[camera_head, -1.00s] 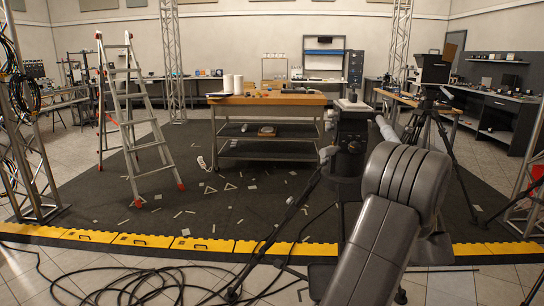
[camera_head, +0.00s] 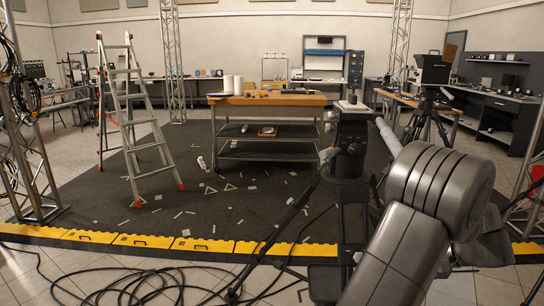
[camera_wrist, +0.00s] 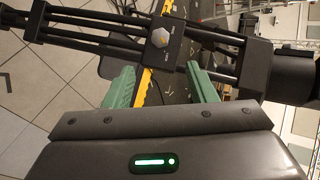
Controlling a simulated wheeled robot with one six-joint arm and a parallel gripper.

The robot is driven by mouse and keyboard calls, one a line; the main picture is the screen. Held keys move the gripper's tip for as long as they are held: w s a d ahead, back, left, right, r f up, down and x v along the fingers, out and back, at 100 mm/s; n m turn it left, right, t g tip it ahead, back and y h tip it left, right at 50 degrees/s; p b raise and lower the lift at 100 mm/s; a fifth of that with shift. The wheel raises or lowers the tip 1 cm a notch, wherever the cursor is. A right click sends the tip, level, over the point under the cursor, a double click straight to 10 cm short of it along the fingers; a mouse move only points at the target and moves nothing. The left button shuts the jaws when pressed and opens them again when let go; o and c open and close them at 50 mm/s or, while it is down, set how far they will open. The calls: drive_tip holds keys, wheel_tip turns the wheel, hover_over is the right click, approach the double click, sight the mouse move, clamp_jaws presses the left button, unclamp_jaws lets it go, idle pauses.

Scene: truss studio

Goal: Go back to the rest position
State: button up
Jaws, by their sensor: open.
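My gripper (camera_wrist: 163,88) shows in the wrist view, with two green fingers spread apart and nothing between them. Past the fingers is a black tripod-like stand (camera_wrist: 150,40) with a pale hexagonal knob on it. The same kind of black stand (camera_head: 350,140) stands upright in the head view, left of my grey arm. The gripper itself does not show in the head view. My arm fills the lower right there.
A wooden-topped workbench (camera_head: 268,99) stands mid-room. A stepladder (camera_head: 128,115) is at left. Yellow edging (camera_head: 190,244) borders the dark mat, which has small pale pieces on it. Black cables (camera_head: 130,285) lie on the tiles in front. A second tripod (camera_head: 425,115) stands at right.

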sight(359, 256)
drive_tip(key=x, duration=1.2)
drive_tip(key=shift+w+a+b, duration=0.1)
drive_tip(key=shift+a+b, duration=0.1)
drive_tip(key=shift+b, duration=0.15)
drive_tip(key=shift+w+r+n, duration=0.15)
drive_tip(key=shift+n, duration=0.35)
drive_tip(key=shift+a+r+n+g+h+p, duration=0.2)
drive_tip(key=shift+n+g+h+p, duration=0.15)
drive_tip(key=shift+n+g+h, duration=0.5)
drive_tip(key=n+h, duration=0.1)
drive_tip(key=n, duration=0.1)
drive_tip(key=n+g+h, duration=0.1)
drive_tip(key=n, duration=0.1)
drive_tip(key=shift+a+r+h, duration=0.1)
drive_tip(key=shift+a+h, duration=0.05)
drive_tip(key=shift+h, duration=0.1)
drive_tip(key=shift+a+n+g+h, duration=0.2)
drive_tip(key=shift+n+g+h, duration=0.05)
drive_tip(key=shift+n+h, duration=0.8)
drive_tip(key=shift+a+n+h+b, duration=0.15)
drive_tip(key=shift+n+h+b, duration=0.35)
drive_tip(key=shift+n+h, duration=0.4)
drive_tip(key=shift+a+n+h+b, duration=0.1)
drive_tip(key=shift+n+h+b, duration=0.45)
drive_tip(key=shift+n+b, duration=0.2)
drive_tip(key=shift+n+h+b, duration=0.4)
drive_tip(key=shift+n+b, duration=0.05)
